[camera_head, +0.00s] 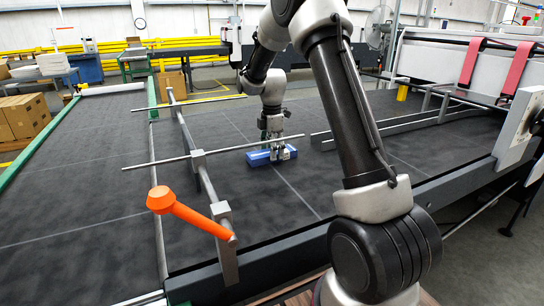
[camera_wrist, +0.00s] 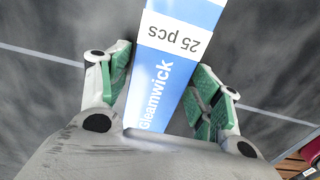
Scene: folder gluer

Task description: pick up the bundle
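The bundle (camera_head: 259,158) is a blue block lying flat on the dark belt bed, near the middle of the head view. In the wrist view the bundle (camera_wrist: 172,75) is blue and white, with "Gleamwick" and "25 pcs" printed on it. My gripper (camera_head: 276,151) points down over the bundle. In the wrist view my gripper (camera_wrist: 163,90) has its green-padded fingers apart, one on each side of the bundle. Narrow dark gaps show beside the bundle; contact at the fingertips is unclear. The fingers hide part of the bundle in the head view.
A metal rod (camera_head: 165,162) crosses the bed left of the bundle, on a long rail (camera_head: 190,140). An orange handle (camera_head: 180,207) stands in front. Metal guide bars (camera_head: 385,130) lie to the right. Cardboard boxes (camera_head: 22,115) stand far left. The bed's left part is clear.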

